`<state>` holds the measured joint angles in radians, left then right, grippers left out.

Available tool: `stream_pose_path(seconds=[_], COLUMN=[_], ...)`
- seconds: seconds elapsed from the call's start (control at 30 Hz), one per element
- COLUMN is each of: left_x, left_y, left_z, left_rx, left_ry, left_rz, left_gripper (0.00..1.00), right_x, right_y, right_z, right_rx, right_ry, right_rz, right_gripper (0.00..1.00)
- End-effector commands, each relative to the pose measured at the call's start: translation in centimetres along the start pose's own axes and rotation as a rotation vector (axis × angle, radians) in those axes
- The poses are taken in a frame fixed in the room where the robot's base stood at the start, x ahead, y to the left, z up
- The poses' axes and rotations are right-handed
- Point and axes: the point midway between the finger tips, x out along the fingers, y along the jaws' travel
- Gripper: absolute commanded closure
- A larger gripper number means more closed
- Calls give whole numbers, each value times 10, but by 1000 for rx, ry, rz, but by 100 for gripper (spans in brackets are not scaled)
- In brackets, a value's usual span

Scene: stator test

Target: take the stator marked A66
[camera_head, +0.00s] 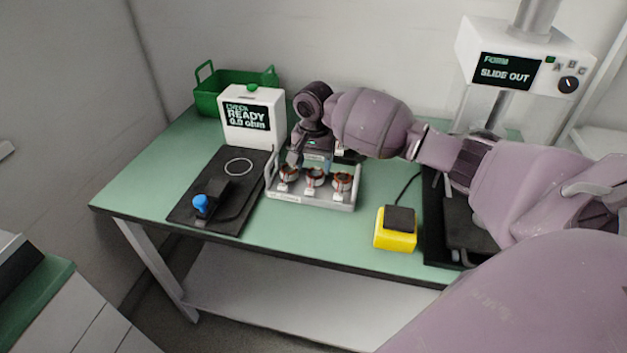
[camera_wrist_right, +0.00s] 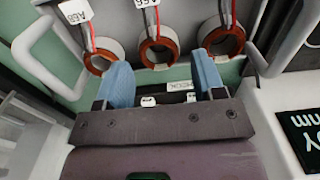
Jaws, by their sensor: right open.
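A grey tray (camera_head: 310,199) with end handles holds copper-wound stators, among them a left one (camera_head: 285,176), a middle one (camera_head: 314,179) and a right one (camera_head: 342,182). My right gripper (camera_head: 312,160) is over the tray's back part, partly hidden by its own wrist. In the wrist view it (camera_wrist_right: 160,72) is open and empty, with blue pads. The middle stator (camera_wrist_right: 158,52) lies beyond the gap between the pads; others lie left (camera_wrist_right: 101,57) and right (camera_wrist_right: 221,41). White tags (camera_wrist_right: 75,11) hang on red wires; the middle tag is cut off. I cannot read A66 surely. My left gripper is out of view.
A black mat (camera_head: 217,210) with a blue-topped fixture (camera_head: 201,204) lies left. A yellow block (camera_head: 395,237) with a black top stands right of the tray.

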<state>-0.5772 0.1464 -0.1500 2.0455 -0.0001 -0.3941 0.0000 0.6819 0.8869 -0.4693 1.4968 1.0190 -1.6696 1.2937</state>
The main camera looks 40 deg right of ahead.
Motion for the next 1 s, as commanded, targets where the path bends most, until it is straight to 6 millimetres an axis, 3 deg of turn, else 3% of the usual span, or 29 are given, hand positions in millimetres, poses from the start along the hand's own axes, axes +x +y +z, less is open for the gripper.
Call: stream_pose_path(seconds=[0.3, 0.57, 0.83, 1.0], left_x=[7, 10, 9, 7], left_y=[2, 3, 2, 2], left_z=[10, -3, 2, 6], left_rx=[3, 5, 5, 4], left_ry=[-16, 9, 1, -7], left_rz=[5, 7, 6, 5], left_gripper=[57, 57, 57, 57], right_x=[45, 46, 46, 46], right_y=[3, 3, 3, 3], right_z=[0, 0, 0, 0], right_rx=[0, 0, 0, -1], right_ry=[-3, 1, 1, 1], right_rz=[5, 1, 1, 1], right_gripper=[37, 37, 76, 77])
